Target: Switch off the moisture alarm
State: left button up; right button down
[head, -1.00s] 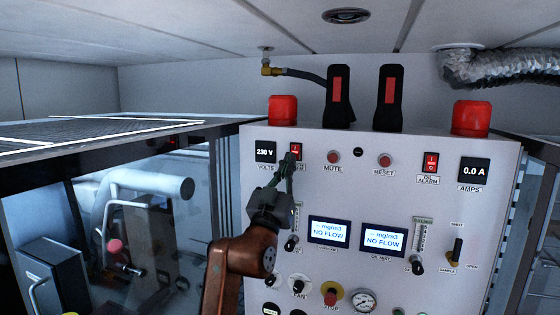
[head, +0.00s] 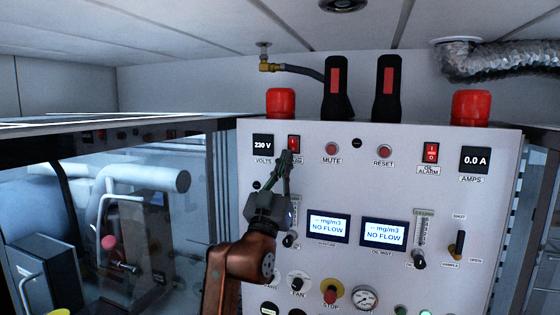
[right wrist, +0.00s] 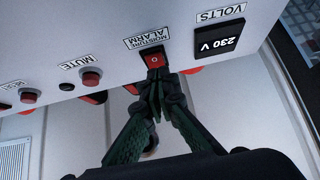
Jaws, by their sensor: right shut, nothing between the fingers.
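The moisture alarm switch (head: 294,142) is a small red rocker on the panel's upper left, beside the volts display. In the right wrist view the switch (right wrist: 153,60) appears upside down, with a "0" mark visible and its moisture alarm label readable. My right gripper (head: 287,154) is shut and empty. Its fingertips (right wrist: 157,84) are right at the switch and overlap its edge; I cannot tell whether they touch it. They partly hide the label in the head view. I cannot tell which way the rocker is tipped. My left gripper is not in view.
The volts display (head: 263,147) is left of the switch, and the mute button (head: 332,150) is right of it. A similar oil alarm switch (head: 431,153) sits farther right. Knobs, two "NO FLOW" screens (head: 328,228) and a stop button (head: 330,294) lie below.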

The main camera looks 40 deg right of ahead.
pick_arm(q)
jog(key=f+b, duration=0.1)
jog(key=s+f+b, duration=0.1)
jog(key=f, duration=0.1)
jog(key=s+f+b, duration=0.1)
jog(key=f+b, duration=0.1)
pick_arm(e)
jog(key=w+f+v, duration=0.1)
jog(key=v, duration=1)
jog(key=shift+w+d+f, duration=0.3)
jog(key=shift+d+f, duration=0.05)
jog(key=shift+f, duration=0.1)
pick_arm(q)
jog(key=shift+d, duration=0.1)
pick_arm(e)
jog(key=shift+d, duration=0.15)
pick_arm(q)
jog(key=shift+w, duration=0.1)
